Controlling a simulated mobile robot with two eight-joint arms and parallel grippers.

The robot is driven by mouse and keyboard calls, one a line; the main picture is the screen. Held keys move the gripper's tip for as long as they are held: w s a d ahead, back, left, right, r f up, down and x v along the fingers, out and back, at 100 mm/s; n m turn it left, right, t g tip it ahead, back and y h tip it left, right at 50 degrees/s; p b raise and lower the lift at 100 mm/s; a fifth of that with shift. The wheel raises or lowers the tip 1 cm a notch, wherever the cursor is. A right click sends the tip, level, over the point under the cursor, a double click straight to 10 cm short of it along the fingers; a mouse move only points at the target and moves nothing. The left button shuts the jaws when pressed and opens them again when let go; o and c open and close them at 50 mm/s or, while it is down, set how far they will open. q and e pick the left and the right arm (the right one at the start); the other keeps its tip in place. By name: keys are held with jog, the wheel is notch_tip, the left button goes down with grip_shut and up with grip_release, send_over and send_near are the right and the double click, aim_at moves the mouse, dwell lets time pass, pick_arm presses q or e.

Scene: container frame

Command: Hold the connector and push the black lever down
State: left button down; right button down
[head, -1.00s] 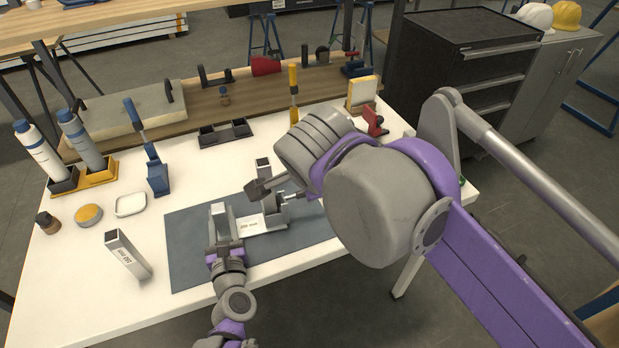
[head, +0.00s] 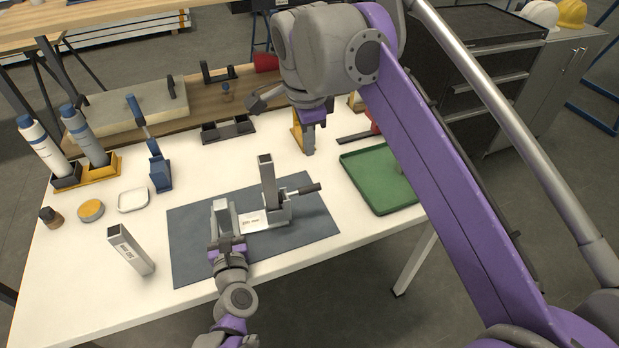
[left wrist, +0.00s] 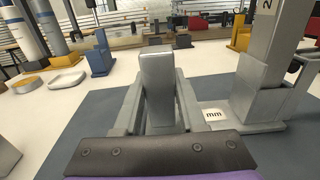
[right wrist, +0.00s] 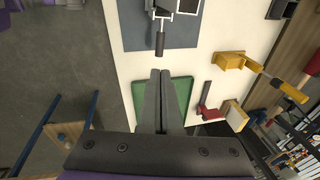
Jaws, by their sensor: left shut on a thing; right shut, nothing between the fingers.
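The grey metal connector (head: 222,215) stands at the left part of the mat, beside a white label plate. My left gripper (head: 226,240) is shut on its upright block, which shows between the fingers in the left wrist view (left wrist: 158,80). A grey square tube (head: 266,180) stands upright to the right. The black lever (head: 305,188) sticks out to the right beside the tube, close to level. In the right wrist view the lever (right wrist: 160,44) points toward my right gripper (right wrist: 160,73), which is shut, empty and apart from it. In the head view my right gripper (head: 309,148) is above and behind the lever.
A green tray (head: 372,185) lies right of the blue-grey mat (head: 190,262). A yellow holder (head: 297,133), a black double holder (head: 228,130) and a blue clamp (head: 160,175) stand behind.

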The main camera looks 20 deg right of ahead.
aim_at(313, 186)
jog(key=x, duration=1.4)
jog(key=shift+d+f, duration=0.15)
jog(key=shift+f, duration=0.3)
pick_arm(q)
jog(key=shift+s, duration=0.15)
pick_arm(e)
jog(key=shift+s+d+f, duration=0.1)
jog(key=shift+d+f, duration=0.1)
jog(key=shift+f, duration=0.2)
pick_arm(q)
jog(key=shift+a, duration=0.1)
jog(key=shift+w, duration=0.2)
pick_arm(e)
jog(key=shift+w+r, duration=0.2)
jog(key=shift+r, duration=0.6)
jog(key=d+v, duration=0.1)
jog(key=v, duration=1.2)
jog(key=shift+d+r, duration=0.35)
jog(key=shift+d, duration=0.05)
